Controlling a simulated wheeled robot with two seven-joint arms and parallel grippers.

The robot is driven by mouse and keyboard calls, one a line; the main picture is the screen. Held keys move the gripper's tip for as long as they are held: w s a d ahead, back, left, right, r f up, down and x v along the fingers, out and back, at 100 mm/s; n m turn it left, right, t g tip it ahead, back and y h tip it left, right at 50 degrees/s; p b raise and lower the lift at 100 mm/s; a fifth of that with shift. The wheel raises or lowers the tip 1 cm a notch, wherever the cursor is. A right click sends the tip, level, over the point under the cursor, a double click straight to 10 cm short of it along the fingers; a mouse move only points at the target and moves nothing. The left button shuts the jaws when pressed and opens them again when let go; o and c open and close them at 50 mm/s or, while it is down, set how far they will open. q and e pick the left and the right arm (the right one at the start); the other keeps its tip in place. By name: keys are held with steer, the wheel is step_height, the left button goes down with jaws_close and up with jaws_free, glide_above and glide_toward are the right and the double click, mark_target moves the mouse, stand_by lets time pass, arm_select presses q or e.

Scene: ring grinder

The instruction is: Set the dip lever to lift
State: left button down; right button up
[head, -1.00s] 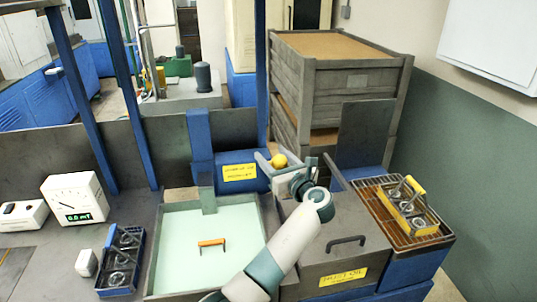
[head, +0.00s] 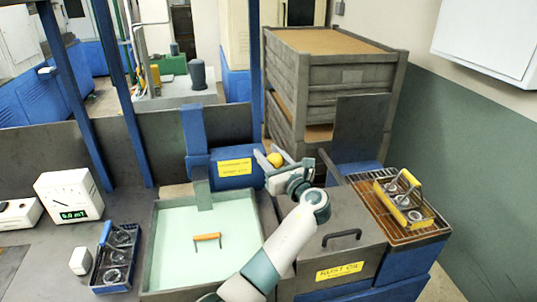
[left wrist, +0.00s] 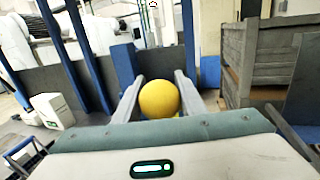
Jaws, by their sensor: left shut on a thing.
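The dip lever shows as a yellow ball knob (head: 275,159), right of the blue box with a yellow label (head: 233,167) behind the pale green bath. My left gripper (head: 272,168) is shut on this knob, one grey finger on each side. In the left wrist view the knob (left wrist: 160,99) sits between the two fingers. The lever's rod is hidden behind the knob and gripper, so its exact setting cannot be read. My right gripper is out of view.
The bath (head: 180,245) holds an orange-handled piece (head: 207,238). A lidded rust oil tank (head: 340,270) stands right of it. A yellow-handled basket (head: 404,200) sits on a rack at right, a blue-handled basket (head: 115,257) at left beside a meter (head: 69,197).

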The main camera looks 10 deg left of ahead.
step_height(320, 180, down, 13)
steer(key=b, duration=1.2)
arm_select(q)
steer(key=s+d+f+n+t+y+b, duration=0.1)
steer(key=s+f+b, duration=0.2)
steer(key=f, duration=0.4)
steer(key=s+d+f+n+t+y+b, duration=0.1)
steer(key=f+b, duration=0.3)
steer(key=f, duration=0.4)
steer(key=shift+s+f+t+y+b, duration=0.35)
steer(key=shift+s+t+y, duration=0.35)
steer(key=shift+s+t, duration=0.15)
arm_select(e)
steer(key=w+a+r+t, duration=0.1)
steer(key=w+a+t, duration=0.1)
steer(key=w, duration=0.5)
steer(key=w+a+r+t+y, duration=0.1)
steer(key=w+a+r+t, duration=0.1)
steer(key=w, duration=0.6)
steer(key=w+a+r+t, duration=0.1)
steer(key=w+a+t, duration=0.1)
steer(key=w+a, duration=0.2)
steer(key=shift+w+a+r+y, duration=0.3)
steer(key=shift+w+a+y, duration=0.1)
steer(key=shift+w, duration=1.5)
